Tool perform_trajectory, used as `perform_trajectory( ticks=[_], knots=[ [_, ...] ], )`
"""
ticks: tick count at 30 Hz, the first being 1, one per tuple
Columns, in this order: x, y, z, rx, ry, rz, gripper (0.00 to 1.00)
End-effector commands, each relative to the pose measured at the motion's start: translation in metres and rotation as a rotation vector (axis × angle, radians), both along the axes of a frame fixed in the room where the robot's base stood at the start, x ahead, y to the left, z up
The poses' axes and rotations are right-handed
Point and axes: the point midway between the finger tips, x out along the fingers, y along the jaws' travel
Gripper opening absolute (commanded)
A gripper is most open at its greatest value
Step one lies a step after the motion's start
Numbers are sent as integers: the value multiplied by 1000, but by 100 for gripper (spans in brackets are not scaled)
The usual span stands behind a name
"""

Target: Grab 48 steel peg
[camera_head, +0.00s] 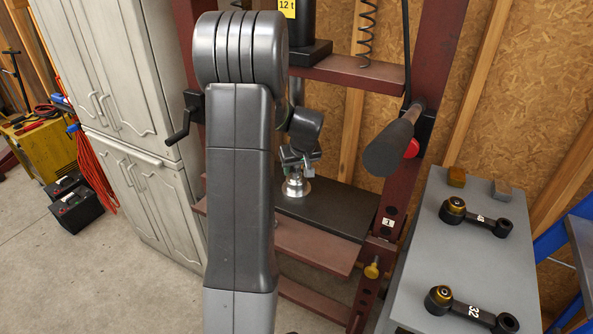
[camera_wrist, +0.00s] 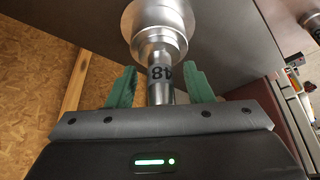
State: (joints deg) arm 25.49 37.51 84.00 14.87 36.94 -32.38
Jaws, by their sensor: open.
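The steel peg (camera_head: 296,186) stands upright on the dark plate (camera_head: 325,208) of the press, with its wide round part at the bottom. In the wrist view the peg's narrow shaft (camera_wrist: 160,72) carries the number 48, shown upside down, and the wide silver part (camera_wrist: 160,22) lies beyond it. My gripper (camera_wrist: 161,86) is open, its green fingers on either side of the shaft with a visible gap each side. In the head view my gripper (camera_head: 299,158) is at the top of the peg, partly hidden by my arm.
The dark red press frame (camera_head: 437,60) rises beside the plate, with a grey-handled lever (camera_head: 392,145). At right a grey bench (camera_head: 455,245) holds two black arms marked 48 (camera_head: 478,217) and 32 (camera_head: 470,310), plus small blocks. A pale cabinet (camera_head: 120,110) stands left.

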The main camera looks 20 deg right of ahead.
Motion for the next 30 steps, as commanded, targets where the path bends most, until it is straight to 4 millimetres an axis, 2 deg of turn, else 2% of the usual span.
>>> perform_trajectory(
  ticks=[8,11,15,16,26,30],
  knots=[
    [2,0,-3,0,0,0,47],
    [2,0,-3,0,0,0,31],
    [2,0,-3,0,0,1,3],
    [2,0,-3,0,0,1,0],
    [2,0,-1,-1,-2,1,0],
    [3,-1,6,-3,-5,1,0]
  ],
)
